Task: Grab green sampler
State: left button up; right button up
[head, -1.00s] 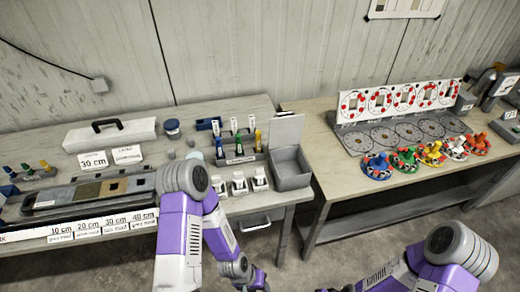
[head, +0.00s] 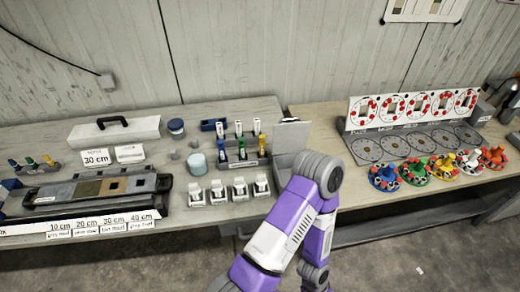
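Two green-topped tools show, and I cannot tell which is the green sampler. One green tool (head: 242,148) stands upright in a small dark rack (head: 240,162) mid-table, between a blue and a yellow one, below white labels. The other green-topped tool (head: 31,161) is at the far left, also between a blue and a yellow one. One purple and white arm of mine, seemingly the left, rises from the bottom centre, right of the middle rack. Its hand is below the picture. Neither gripper shows.
A grey box (head: 283,165) right of the rack is partly hidden by my arm. White holders (head: 239,188) stand in front of the rack. A core tray (head: 95,190) lies left. Coloured wheels (head: 420,171) stand on the right table.

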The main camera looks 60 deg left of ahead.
aim_at(242, 151)
jog(key=i, duration=0.4)
jog(key=u, duration=3.1)
